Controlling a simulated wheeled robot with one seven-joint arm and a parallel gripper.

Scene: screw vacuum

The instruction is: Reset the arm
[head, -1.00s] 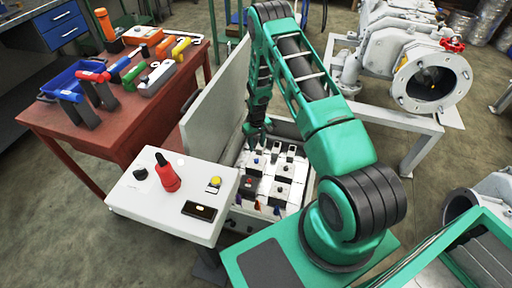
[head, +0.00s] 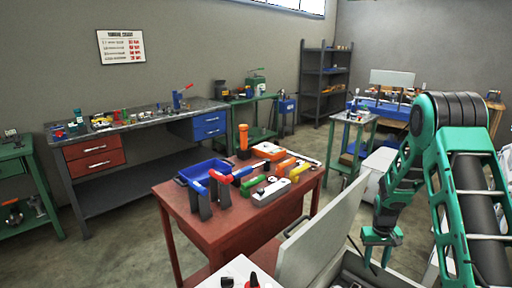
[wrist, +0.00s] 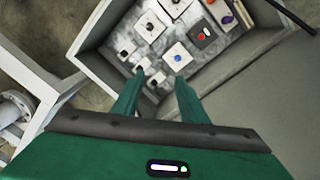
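My arm is green with dark joints and stands at the right of the head view, folded upward. My gripper (head: 380,256) points down at its end, beside the grey raised lid (head: 325,235) of the open control box. In the wrist view my gripper (wrist: 155,85) has its two fingers apart with nothing between them. Below it is the open box (wrist: 92,38), with white blocks bearing black, blue and red knobs inside. The box interior is mostly cut off in the head view.
A red table (head: 195,228) with tools and a blue bin (head: 205,172) stands left of the box. A white control panel (head: 238,270) shows at the bottom edge. Workbenches and a dark shelf (head: 325,80) line the walls. Open floor lies left of the red table.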

